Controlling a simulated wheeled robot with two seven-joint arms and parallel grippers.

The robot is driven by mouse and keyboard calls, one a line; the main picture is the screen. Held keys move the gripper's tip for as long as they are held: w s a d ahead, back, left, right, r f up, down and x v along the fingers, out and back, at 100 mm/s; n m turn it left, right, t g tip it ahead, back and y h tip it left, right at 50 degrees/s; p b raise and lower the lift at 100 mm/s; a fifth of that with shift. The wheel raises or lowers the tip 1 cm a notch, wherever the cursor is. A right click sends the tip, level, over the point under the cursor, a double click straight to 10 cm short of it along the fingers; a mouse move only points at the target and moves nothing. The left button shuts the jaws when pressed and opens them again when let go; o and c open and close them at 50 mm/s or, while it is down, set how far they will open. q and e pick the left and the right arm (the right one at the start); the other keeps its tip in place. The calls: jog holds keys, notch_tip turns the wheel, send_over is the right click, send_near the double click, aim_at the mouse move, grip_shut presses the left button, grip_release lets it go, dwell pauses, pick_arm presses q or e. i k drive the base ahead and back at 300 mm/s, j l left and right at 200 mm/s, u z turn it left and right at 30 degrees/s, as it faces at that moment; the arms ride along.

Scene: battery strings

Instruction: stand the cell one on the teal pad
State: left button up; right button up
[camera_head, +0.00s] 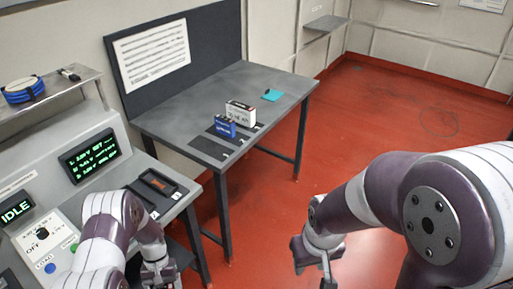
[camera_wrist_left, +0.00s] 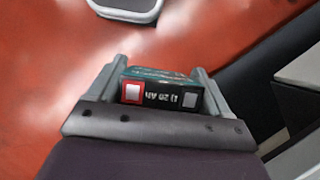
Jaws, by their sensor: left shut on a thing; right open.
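The teal pad (camera_head: 272,95) lies bare on the far part of the grey table. My left gripper (camera_head: 158,272) is low beside the console in the head view. In the left wrist view, my left gripper (camera_wrist_left: 158,75) is shut on a dark cell (camera_wrist_left: 160,98) with a teal face, a red-framed terminal and upside-down print that seems to read "1" and "20 Ah". I take it as cell one; it cannot be made out in the head view. My right gripper (camera_head: 312,258) is open and empty above the red floor, right of the table.
A blue cell (camera_head: 225,128) and a white cell (camera_head: 241,114) stand on the table with dark mats (camera_head: 210,147) around them, nearer than the pad. The console (camera_head: 40,185) with screens and a slotted tray (camera_head: 158,183) is at left. The table around the pad is clear.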

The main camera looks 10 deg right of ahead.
aim_at(274, 95)
jog(key=i+l+z, duration=0.15)
jog(key=i+l, duration=0.25)
jog(key=i+l+z, duration=0.15)
jog(key=i+l, duration=0.3)
jog(key=i+l+z, duration=0.15)
jog(key=i+l, duration=0.25)
jog(key=i+l+z, duration=0.15)
jog(key=i+l, duration=0.2)
jog(key=i, duration=0.2)
jog(key=i+l+z, duration=0.15)
jog(key=i, duration=0.35)
jog(key=l, duration=0.1)
